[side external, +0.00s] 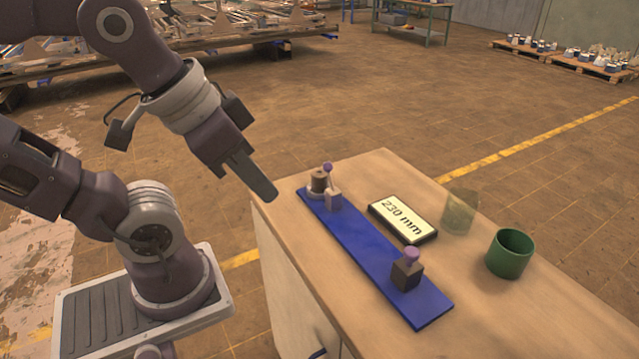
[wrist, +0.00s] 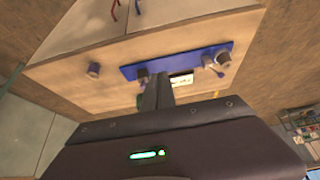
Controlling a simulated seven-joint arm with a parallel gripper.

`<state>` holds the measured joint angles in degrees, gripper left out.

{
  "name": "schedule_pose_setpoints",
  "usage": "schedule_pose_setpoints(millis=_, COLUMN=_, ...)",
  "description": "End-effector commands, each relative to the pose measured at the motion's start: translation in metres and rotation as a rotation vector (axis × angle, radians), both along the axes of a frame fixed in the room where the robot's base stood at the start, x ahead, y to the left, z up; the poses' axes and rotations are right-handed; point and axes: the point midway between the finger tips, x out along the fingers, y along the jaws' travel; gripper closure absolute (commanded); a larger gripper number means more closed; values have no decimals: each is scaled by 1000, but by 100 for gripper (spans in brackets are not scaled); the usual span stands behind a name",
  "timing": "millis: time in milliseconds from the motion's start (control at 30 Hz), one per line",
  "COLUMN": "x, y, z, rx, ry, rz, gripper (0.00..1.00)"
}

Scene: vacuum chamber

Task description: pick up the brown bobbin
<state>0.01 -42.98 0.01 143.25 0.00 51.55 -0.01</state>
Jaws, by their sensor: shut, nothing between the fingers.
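A brown cylinder (side external: 319,181) with a paler base stands upright at the far end of a blue board (side external: 365,250), beside a pale block with a purple ball knob (side external: 328,168). It also shows at the board's right end in the wrist view (wrist: 222,58). Another small brownish cylinder (wrist: 94,70) stands on the bare bench left of the board in the wrist view. I cannot tell for sure which one is the brown bobbin. My gripper (side external: 266,191) is shut and empty, raised above the bench's corner, apart from both. Its fingers (wrist: 160,85) hide part of the board in the wrist view.
On the board's near end sits a dark block (side external: 406,275) with a purple knob. A "230 mm" display (side external: 403,219), a translucent greenish block (side external: 459,212) and a green cup (side external: 510,254) stand right of the board. Bare bench top (side external: 560,315) lies around the cup.

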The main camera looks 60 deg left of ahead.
Motion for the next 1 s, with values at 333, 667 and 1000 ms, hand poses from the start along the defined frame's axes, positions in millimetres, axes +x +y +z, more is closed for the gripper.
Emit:
schedule_pose_setpoints(millis=333, x=0, y=0, z=0, rx=0, ry=0, rz=0, gripper=100)
schedule_pose_setpoints(millis=667, x=0, y=0, z=0, rx=0, ry=0, rz=0, gripper=65)
schedule_pose_setpoints(millis=1000, x=0, y=0, z=0, rx=0, ry=0, rz=0, gripper=36)
